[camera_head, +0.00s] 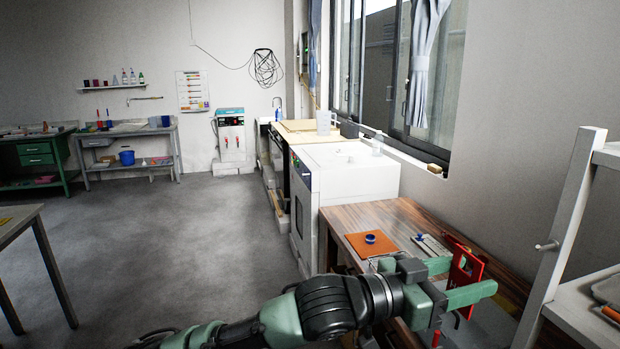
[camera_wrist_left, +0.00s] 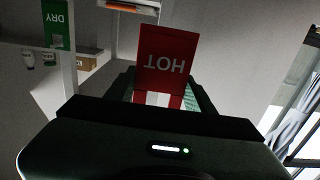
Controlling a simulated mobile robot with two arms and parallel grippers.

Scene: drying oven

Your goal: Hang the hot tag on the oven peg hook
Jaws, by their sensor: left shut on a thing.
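My left gripper (camera_head: 468,278) is shut on the red hot tag (camera_head: 463,265) and holds it above the wooden table. In the left wrist view the tag (camera_wrist_left: 165,58) is a red plate with white "HOT" lettering upside down, its lower part between the fingers. A small pale peg (camera_head: 547,246) sticks out of a white upright post at the right, apart from the tag. I cannot tell whether this is the oven peg hook. My right gripper is not in view.
The wooden table (camera_head: 395,213) bears an orange mat (camera_head: 358,246) with a blue ring (camera_head: 370,238). A white cabinet (camera_head: 355,184) stands behind it. A white shelf frame (camera_head: 573,200) stands at the right. A green "DRY" tag (camera_wrist_left: 55,25) shows in the left wrist view.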

